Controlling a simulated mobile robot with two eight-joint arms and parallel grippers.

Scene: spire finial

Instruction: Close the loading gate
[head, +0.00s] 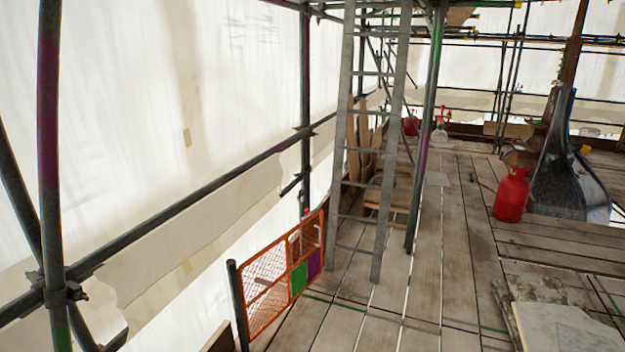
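The loading gate (268,287) is an orange framed panel with mesh, plus a green and a purple patch near its right end. It stands upright at the left edge of the plank deck. A dark post (238,305) stands at its near end. Its far end is close to the foot of the ladder, with a small red spot at the top. I cannot tell from this view whether it is latched or ajar. Neither of my grippers is in view.
A grey ladder (343,185) stands just beyond the gate, beside a scaffold pole (430,130). A red gas bottle (511,195) and a dark metal spire base (570,180) are at the right. A slab (565,328) lies at the lower right. The middle planks (420,285) are clear.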

